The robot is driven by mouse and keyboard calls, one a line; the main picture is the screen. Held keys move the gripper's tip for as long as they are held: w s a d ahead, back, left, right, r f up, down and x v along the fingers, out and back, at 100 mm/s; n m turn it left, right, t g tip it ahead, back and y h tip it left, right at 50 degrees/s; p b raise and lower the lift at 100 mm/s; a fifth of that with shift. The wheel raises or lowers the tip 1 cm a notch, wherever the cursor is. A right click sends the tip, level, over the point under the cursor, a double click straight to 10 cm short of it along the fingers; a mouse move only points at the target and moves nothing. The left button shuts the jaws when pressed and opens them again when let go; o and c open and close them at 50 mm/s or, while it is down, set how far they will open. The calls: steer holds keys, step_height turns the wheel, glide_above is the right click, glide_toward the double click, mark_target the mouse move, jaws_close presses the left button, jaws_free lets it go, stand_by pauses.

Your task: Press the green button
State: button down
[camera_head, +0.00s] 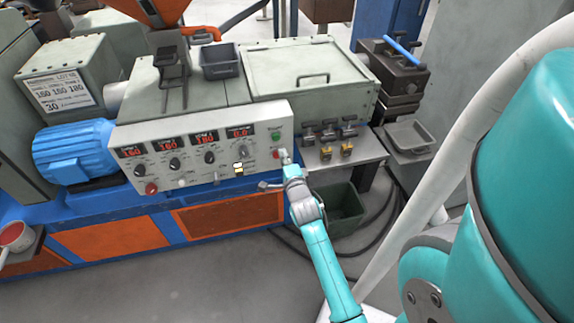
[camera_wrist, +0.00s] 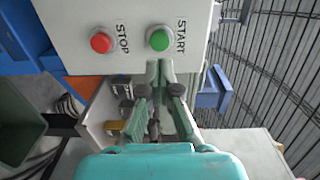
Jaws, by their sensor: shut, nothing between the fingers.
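The green button (camera_wrist: 159,40), labelled START, is on the pale control panel (camera_wrist: 140,12) in the wrist view. In the head view the green button (camera_head: 276,135) is at the panel's right end, above a red one. My gripper (camera_wrist: 159,66) is shut and empty. In the wrist view its tips point at the panel just below the green button, overlapping its lower edge in the picture. I cannot tell whether they touch it. In the head view my gripper (camera_head: 284,156) is in front of the panel's right end, near the red button.
The red STOP button (camera_wrist: 101,41) is left of the green one in the wrist view. The panel also has several knobs and red displays (camera_head: 170,145). A side shelf with metal fittings (camera_head: 340,150) is right of the panel. A dark green bin (camera_head: 345,207) stands below.

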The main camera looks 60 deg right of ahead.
mark_target(277, 138)
steer(key=x, duration=0.6)
steer(key=shift+d, duration=0.1)
